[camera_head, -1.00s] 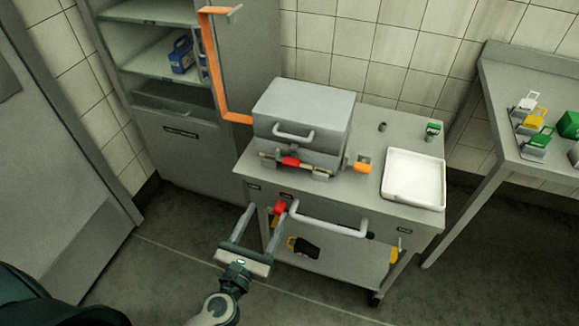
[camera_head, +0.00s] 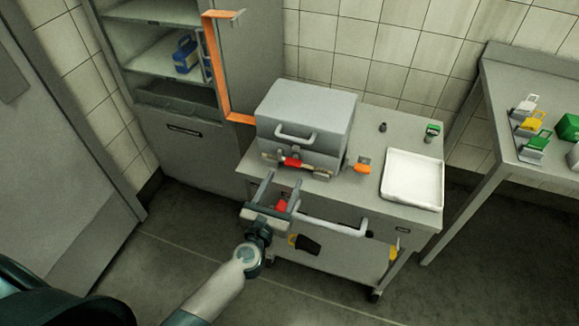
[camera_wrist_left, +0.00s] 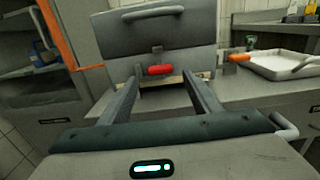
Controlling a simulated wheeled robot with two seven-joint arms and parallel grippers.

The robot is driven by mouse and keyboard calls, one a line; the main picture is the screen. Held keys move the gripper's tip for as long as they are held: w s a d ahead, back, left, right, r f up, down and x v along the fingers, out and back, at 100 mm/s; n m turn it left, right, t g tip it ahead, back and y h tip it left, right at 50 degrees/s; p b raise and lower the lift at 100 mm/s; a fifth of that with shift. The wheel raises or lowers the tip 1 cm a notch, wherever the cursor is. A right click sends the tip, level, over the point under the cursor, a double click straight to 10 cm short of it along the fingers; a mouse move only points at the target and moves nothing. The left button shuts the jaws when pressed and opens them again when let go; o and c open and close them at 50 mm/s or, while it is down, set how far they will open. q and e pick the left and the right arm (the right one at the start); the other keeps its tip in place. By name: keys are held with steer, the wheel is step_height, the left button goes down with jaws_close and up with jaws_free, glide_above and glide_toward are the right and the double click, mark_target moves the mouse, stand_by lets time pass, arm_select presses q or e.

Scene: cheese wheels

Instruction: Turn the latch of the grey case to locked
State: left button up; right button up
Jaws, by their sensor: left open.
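The grey case (camera_head: 308,118) stands shut on the grey cart, with a handle on its front. Its latch, with a red grip (camera_head: 291,162), lies low on the case front, roughly horizontal. In the left wrist view the red latch grip (camera_wrist_left: 160,70) shows ahead, between and beyond the fingers. My left gripper (camera_head: 283,178) is open and empty, just in front of the cart edge and below the latch, not touching it. The left gripper also shows in the left wrist view (camera_wrist_left: 165,82). My right gripper is not in view.
The cart (camera_head: 370,205) has a front handle (camera_head: 333,227) and a red part (camera_head: 281,206) below its edge. An orange-tipped piece (camera_head: 362,169) and a white tray (camera_head: 413,180) sit right of the case. An orange-edged cabinet door (camera_head: 219,75) stands open behind.

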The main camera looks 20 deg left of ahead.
mark_target(291, 165)
arm_select(q)
steer(key=shift+w+d, duration=0.1)
steer(key=shift+w, duration=2.85)
steer(key=shift+c, duration=0.4)
steer(key=c, duration=1)
